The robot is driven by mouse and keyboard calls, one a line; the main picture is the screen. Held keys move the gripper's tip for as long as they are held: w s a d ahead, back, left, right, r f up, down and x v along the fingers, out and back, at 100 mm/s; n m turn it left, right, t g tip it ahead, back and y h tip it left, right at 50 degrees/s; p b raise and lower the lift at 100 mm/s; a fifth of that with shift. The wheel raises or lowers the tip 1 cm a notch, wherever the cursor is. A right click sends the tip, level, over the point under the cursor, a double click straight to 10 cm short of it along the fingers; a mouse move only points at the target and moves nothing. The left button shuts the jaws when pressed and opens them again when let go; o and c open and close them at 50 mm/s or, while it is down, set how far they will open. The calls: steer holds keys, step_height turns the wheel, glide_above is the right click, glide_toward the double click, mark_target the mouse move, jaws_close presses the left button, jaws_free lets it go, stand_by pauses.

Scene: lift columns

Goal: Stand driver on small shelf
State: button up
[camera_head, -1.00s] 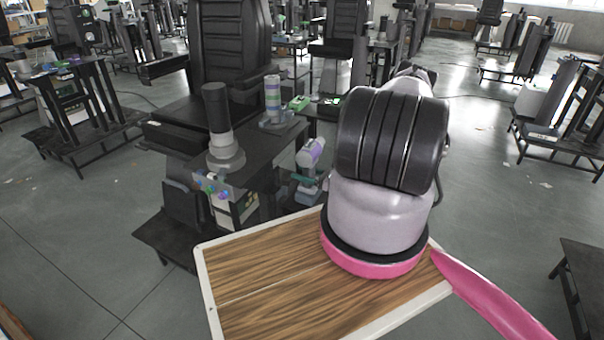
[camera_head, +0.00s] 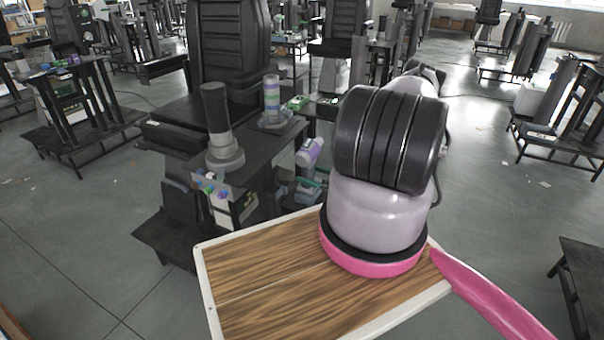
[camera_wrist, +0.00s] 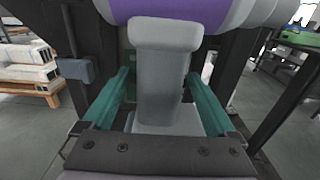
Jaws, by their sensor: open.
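The driver (camera_head: 309,152) has a purple and white body on top. In the wrist view its grey handle (camera_wrist: 160,75) hangs below the purple band and ends in a pale grey base. It looks upright. My gripper (camera_wrist: 158,95) is open, with one teal finger on each side of the handle and gaps visible beside it. In the head view a bit of teal shows low by the driver, and my arm hides most of the gripper. The small shelf is hard to make out; a surface under the driver is mostly hidden.
A dark table (camera_head: 262,150) left of the driver carries a grey column (camera_head: 220,135) and a striped cylinder (camera_head: 272,100). A green item (camera_head: 297,103) lies behind. A black chair (camera_head: 228,50) stands at the back. A wood-topped board (camera_head: 260,265) is in the foreground.

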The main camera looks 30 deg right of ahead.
steer(key=v, duration=0.8)
steer(key=shift+s+d, duration=0.25)
steer(key=shift+s, duration=0.1)
